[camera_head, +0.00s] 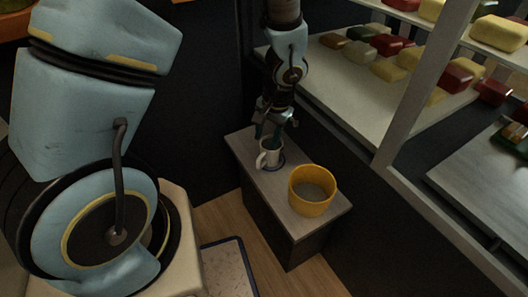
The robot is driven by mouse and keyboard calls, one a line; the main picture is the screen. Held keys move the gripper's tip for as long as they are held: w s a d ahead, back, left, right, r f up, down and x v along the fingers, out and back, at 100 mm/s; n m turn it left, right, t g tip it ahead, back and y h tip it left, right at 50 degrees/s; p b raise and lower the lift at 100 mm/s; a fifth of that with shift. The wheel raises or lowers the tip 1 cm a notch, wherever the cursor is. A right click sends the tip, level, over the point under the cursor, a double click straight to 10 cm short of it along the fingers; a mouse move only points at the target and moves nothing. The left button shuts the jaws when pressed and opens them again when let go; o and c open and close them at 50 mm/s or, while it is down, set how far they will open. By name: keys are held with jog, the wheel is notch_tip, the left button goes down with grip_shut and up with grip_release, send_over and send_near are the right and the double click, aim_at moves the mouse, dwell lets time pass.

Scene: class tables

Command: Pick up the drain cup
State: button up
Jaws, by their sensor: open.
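A small pale cup (263,160) with a handle on its left stands upright on the grey-topped cabinet (248,146), with a dark blue round edge showing at its base. My gripper (271,134) points down directly over this cup, its fingers open at the cup's rim. Whether the fingers touch the cup or reach inside it cannot be told. A yellow round tub (311,205), open at the top, stands on the same cabinet to the right and nearer. No label shows which vessel is the drain cup; the pale one has a cup's shape.
Shelves (345,92) with several red, yellow and green packages stand at the right behind a pale upright post (424,85). A dark wall rises behind the cabinet's left side. Wooden floor and a speckled mat (226,268) lie in front.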

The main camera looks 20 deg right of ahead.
aim_at(263, 153)
jog(key=f, duration=0.2)
jog(key=f+b, duration=0.1)
jog(key=f, duration=0.2)
jog(key=w+f, duration=0.1)
jog(key=f, duration=0.2)
jog(key=shift+a, duration=0.35)
grip_shut()
jog(key=shift+r, duration=0.1)
dwell(0.9)
